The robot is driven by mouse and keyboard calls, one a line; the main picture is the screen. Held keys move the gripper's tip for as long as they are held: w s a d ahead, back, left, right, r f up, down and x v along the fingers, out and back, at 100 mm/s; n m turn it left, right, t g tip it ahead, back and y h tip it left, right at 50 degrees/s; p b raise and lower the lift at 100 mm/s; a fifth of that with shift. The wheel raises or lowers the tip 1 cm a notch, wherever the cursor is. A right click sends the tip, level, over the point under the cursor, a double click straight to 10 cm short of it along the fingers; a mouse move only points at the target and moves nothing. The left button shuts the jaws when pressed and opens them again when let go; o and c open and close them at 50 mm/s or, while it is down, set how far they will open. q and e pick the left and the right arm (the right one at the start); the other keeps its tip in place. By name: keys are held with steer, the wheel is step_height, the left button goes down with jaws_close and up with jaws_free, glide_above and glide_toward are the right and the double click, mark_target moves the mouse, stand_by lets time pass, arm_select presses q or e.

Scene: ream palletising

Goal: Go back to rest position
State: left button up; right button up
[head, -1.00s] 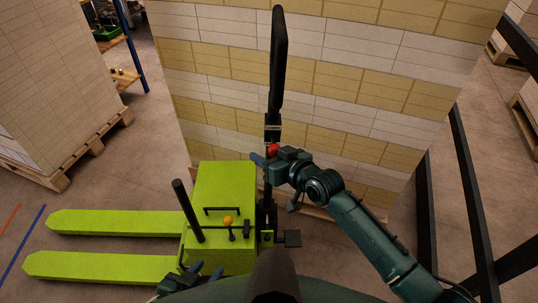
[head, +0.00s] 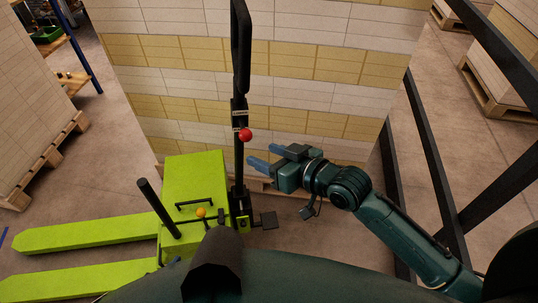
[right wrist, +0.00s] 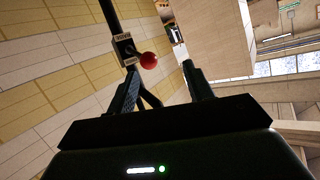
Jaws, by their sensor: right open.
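My right gripper (head: 258,163) is open and empty in the head view, just right of the black upright handle post (head: 239,170) of the pallet truck. A red ball knob (head: 245,135) on that post sits above and left of the fingertips, apart from them. In the right wrist view the red knob (right wrist: 148,60) shows beyond the two spread fingers (right wrist: 162,85), with nothing between them. The lime-green pallet truck (head: 192,180) stands at the lower left with its forks pointing left. My left gripper cannot be made out in the head view.
A tall stack of white and yellow reams (head: 300,60) stands directly behind the truck. Another stack on a wooden pallet (head: 40,165) is at the left. Black rails (head: 430,160) run along the right, beside my right arm. Open floor (head: 110,190) shows between the left pallet and the truck.

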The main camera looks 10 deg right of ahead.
steer(key=shift+f, duration=0.15)
stand_by(0.3)
steer(key=s+d+f+m+h, duration=0.2)
steer(key=s+d+f, duration=0.1)
steer(key=s+f, duration=0.3)
step_height(320, 180, down, 2)
steer(key=shift+s+f+h, duration=0.15)
steer(key=shift+s+h, duration=0.15)
steer(key=shift+h, duration=0.1)
steer(key=s+d+f+h, duration=0.1)
steer(key=s+f, duration=0.1)
steer(key=s, duration=0.1)
steer(key=s+d+f+h, duration=0.1)
steer(key=s+d+f, duration=0.1)
steer(key=s, duration=0.1)
steer(key=s+d+f+h, duration=0.1)
steer(key=s+f, duration=0.2)
steer(key=shift+d+m, duration=0.3)
steer(key=shift+d, duration=0.1)
